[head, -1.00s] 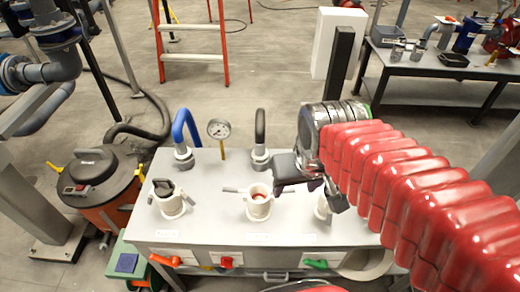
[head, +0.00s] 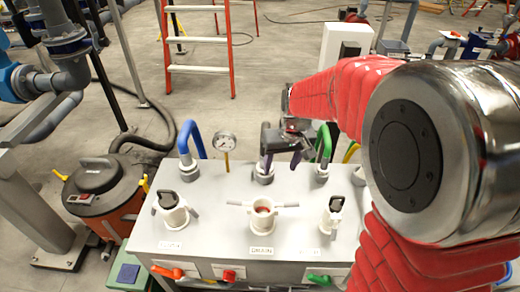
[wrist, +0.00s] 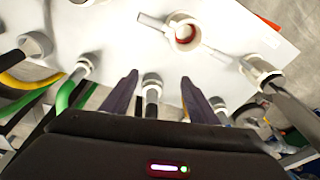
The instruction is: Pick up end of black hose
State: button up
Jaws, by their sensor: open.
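The black hose stands at the back edge of the grey bench top (head: 210,215), with its lower end in a light grey fitting (head: 263,173). In the head view my gripper (head: 283,158) largely covers the hose there. In the wrist view the black hose (wrist: 152,101) shows between the two dark fingers of my gripper (wrist: 160,85). The fingers are open, one on each side of the hose with gaps.
A blue hose (head: 187,136) and a gauge (head: 225,143) stand to the left, a green hose (head: 324,143) close on the right. A white cup with side handles (head: 262,214) and two plugged ports (head: 172,208) (head: 333,213) are in front.

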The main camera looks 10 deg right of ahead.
jog(key=w+n+t, duration=0.2)
jog(key=w, duration=1)
jog(key=shift+d, duration=0.15)
jog(key=shift+x, duration=4.3)
jog(key=shift+a+x, duration=0.1)
jog(key=shift+x, duration=1.15)
jog(key=shift+a+x, duration=0.15)
jog(key=shift+x, duration=1.15)
jog(key=shift+s, duration=0.1)
